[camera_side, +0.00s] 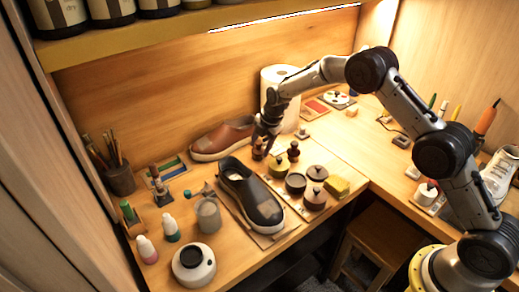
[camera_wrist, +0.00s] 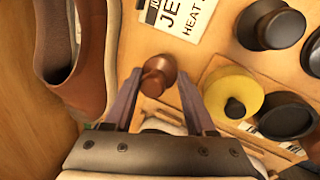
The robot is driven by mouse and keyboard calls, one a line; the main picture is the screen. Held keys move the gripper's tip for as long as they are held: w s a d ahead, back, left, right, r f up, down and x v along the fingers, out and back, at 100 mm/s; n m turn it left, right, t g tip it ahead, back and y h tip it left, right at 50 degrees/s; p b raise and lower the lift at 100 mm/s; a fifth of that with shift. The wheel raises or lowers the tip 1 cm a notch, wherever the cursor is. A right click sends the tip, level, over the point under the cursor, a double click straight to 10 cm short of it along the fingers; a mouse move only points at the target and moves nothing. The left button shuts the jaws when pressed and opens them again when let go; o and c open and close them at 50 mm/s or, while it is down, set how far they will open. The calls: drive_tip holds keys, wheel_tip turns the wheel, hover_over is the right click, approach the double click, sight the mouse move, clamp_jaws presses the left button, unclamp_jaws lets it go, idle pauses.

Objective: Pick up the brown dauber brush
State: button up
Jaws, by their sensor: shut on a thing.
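The brown dauber brush (camera_wrist: 158,76) shows in the wrist view as a rounded brown knob between my two fingers. In the side view it appears as a small brown shape (camera_side: 258,153) under my gripper (camera_side: 264,141), partly hidden by the fingers. My gripper (camera_wrist: 159,88) is shut on it, with one finger on each side in the wrist view. I cannot tell whether the brush touches the table. A dark dauber (camera_side: 293,153) stands to the right, and a yellow tin with a dark knob (camera_side: 279,167) sits just in front.
A brown shoe (camera_side: 222,138) lies close to the left of my gripper. A dark shoe (camera_side: 250,195) sits on a mat in front. Round dark tins (camera_side: 315,195) and a yellow sponge (camera_side: 337,186) stand at right. A paper roll (camera_side: 282,92) stands behind.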

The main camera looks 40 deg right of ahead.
sight(260, 142)
drive_tip(key=shift+r, duration=0.15)
drive_tip(key=shift+r, duration=0.2)
drive_tip(key=v, duration=0.3)
drive_tip(key=shift+w+a+r, duration=0.1)
drive_tip(key=shift+w+r, duration=0.05)
drive_tip(key=shift+w, duration=0.05)
drive_tip(key=s+r, duration=0.4)
drive_tip(key=r, duration=0.1)
drive_tip(key=s+r, duration=0.1)
drive_tip(key=s, duration=0.2)
drive_tip(key=s+r, duration=0.1)
drive_tip(key=s, duration=0.2)
drive_tip(key=s+r, duration=0.2)
drive_tip(key=s, duration=0.1)
drive_tip(key=shift+s+d, duration=0.25)
